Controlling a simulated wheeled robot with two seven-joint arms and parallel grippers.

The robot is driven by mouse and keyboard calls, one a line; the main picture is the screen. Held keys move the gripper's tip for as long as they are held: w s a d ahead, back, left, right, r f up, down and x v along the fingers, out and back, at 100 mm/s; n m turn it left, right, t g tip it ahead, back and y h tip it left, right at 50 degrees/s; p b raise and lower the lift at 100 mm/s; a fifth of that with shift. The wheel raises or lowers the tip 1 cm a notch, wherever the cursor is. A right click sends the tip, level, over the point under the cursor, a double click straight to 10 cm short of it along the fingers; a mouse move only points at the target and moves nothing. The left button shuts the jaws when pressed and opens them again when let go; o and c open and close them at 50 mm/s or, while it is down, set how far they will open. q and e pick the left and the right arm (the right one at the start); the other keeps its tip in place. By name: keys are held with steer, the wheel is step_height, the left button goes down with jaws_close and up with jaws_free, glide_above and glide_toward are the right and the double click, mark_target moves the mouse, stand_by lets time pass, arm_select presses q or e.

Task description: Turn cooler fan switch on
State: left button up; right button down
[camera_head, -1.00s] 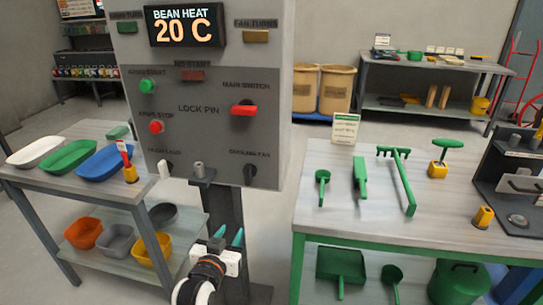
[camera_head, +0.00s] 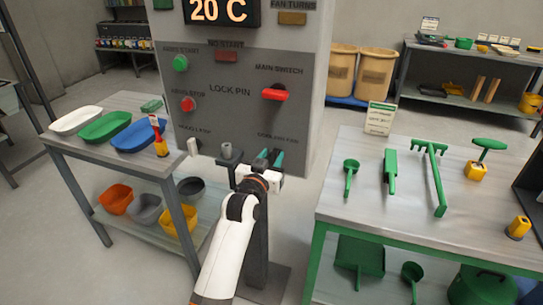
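The grey control panel (camera_head: 245,95) stands at the upper middle. The cooling fan switch (camera_head: 271,157) is a black knob at the panel's lower right, under a small label that reads like "cooling fan". My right gripper is not in view.
A red main switch (camera_head: 275,94) is above the knob. A grey lock pin (camera_head: 227,150) and a white lever (camera_head: 193,147) sit to its left. A table with green tools (camera_head: 350,214) is at the right; a table with trays (camera_head: 66,145) is at the left.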

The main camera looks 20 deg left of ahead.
arm_select(q)
steer(key=shift+w, duration=0.3)
jaws_close()
